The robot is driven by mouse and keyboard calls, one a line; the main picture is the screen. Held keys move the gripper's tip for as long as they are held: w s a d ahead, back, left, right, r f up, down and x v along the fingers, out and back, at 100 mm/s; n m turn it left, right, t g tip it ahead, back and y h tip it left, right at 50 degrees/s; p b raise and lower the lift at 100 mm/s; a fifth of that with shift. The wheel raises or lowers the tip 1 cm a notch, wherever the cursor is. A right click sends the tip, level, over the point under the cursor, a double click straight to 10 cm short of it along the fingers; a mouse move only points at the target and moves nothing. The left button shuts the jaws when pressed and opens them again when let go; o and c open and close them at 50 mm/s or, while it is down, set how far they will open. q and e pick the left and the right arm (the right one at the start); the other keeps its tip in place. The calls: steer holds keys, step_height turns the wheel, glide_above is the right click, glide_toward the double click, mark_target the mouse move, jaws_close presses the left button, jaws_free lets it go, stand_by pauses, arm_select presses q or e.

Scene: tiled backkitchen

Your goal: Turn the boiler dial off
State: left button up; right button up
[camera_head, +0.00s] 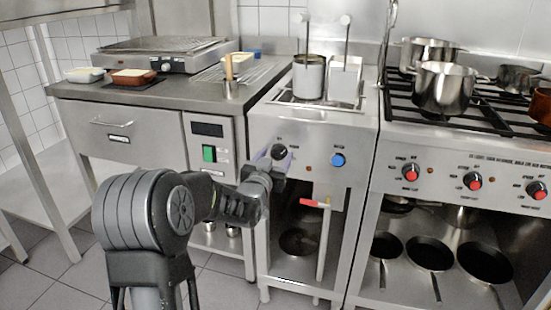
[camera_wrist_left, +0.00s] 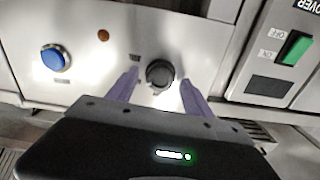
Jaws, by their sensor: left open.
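The boiler dial (camera_head: 279,152) is a round black knob on the steel front of the boiler unit (camera_head: 325,130). In the left wrist view, the dial (camera_wrist_left: 159,74) sits between the two purple fingers of my left gripper (camera_wrist_left: 158,79). The fingers are open, one on each side, with a visible gap to the dial. In the head view, my left gripper (camera_head: 276,161) reaches the panel from the left and partly covers the dial's lower edge. I cannot tell the dial's setting. My right gripper is not in view.
A blue knob (camera_head: 338,160) is right of the dial, and a red-handled pipe (camera_head: 315,203) is below. A green switch (camera_head: 209,153) is on the left cabinet. The stove (camera_head: 465,140) with red knobs and pots stands right. Pans lie on the shelf below.

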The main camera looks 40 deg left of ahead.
arm_select(q)
jaws_close()
stand_by(0.8)
